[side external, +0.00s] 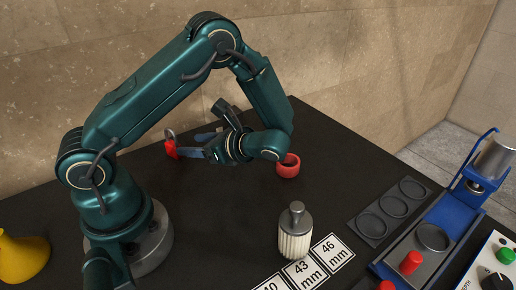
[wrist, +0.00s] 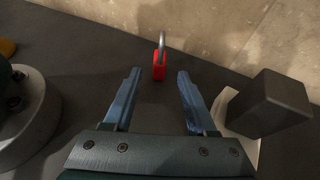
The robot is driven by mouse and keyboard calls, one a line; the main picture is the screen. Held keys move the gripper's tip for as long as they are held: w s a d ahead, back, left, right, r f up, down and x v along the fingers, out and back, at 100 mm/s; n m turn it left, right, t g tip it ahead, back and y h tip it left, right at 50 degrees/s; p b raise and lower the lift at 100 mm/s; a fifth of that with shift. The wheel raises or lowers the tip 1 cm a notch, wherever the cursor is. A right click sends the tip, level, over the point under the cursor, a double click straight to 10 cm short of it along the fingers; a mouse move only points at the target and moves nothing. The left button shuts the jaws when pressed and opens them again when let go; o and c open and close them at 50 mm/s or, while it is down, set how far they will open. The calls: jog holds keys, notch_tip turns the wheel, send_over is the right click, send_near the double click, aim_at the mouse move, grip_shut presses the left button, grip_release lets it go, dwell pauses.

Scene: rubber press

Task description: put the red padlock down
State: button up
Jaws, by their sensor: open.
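The red padlock (wrist: 159,66) with a grey metal shackle stands upright on the dark table, near the back wall. In the wrist view it is just beyond the fingertips, roughly midway between them, and nothing touches it there. In the side view the padlock (side external: 171,149) shows at the left of the gripper tips. My gripper (wrist: 157,78) has two blue fingers spread apart with an empty gap. My gripper (side external: 190,144) is low over the table in the side view, partly hidden by its own wrist.
A red ring (side external: 287,167) lies right of the wrist. A ribbed white cylinder with a grey top (side external: 295,235) stands by the size cards (side external: 331,252). A blue press (side external: 450,210) and a tray with round recesses (side external: 366,226) are at right. A yellow cone (side external: 22,256) is at left.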

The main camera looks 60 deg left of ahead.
jog(key=shift+d+r+n+h, duration=0.3)
jog(key=shift+d+r+h, duration=0.1)
jog(key=shift+d+r, duration=0.1)
jog(key=s+d+r+n+t+h, duration=0.3)
jog(key=d+r+n+t+h, duration=0.7)
jog(key=d, duration=0.4)
jog(key=shift+d+r+n+t+h, duration=0.25)
jog(key=shift+n+h, duration=0.55)
jog(key=shift+n, duration=0.6)
